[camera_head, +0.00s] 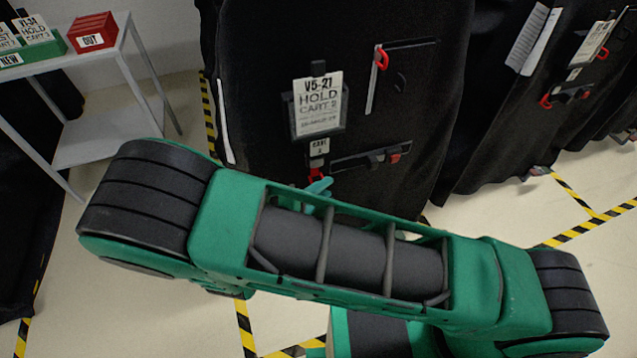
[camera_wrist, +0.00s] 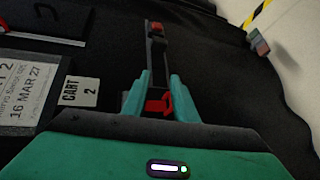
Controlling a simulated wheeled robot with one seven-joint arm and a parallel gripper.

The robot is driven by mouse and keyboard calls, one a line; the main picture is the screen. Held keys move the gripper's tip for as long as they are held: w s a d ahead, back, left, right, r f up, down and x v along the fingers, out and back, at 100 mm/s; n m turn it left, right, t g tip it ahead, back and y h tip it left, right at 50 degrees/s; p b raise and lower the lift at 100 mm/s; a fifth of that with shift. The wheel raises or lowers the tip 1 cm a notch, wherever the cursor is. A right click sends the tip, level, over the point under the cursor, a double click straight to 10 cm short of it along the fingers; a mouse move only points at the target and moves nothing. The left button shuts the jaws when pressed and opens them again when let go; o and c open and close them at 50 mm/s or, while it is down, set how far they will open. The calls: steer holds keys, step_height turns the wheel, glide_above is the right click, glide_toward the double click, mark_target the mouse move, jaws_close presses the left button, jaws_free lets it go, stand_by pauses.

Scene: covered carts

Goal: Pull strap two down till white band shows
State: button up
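The black-covered cart (camera_head: 420,120) carries a card reading "V5-21 HOLD CART 2" (camera_head: 317,107). A lower strap (camera_head: 355,160) with a black and red buckle runs sideways across the cover. A red pull loop (camera_head: 316,174) is at its left end. An upper strap (camera_head: 410,47) has a red loop and a pale band hanging at its left. My gripper (camera_head: 319,187) is at the lower loop. In the wrist view my gripper's teal fingers (camera_wrist: 159,82) stand apart on either side of the red loop (camera_wrist: 158,102), with the strap (camera_wrist: 156,55) beyond. Contact is unclear. No strap number is readable.
A small label (camera_wrist: 80,91) reads "CART 2" beside the loop. A metal shelf (camera_head: 95,135) with a red "OUT" box (camera_head: 93,32) stands at left. Another covered cart (camera_head: 515,110) is at right. Striped floor tape (camera_head: 590,218) crosses the open floor.

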steer(key=s+a+f+n+t+y, duration=0.2)
steer(key=s+a+f+n+t, duration=0.15)
steer(key=a, duration=0.25)
steer(key=x, duration=1.1)
steer(key=shift+w+d+r, duration=0.1)
steer(key=shift+d, duration=0.05)
jaws_close()
stand_by(0.9)
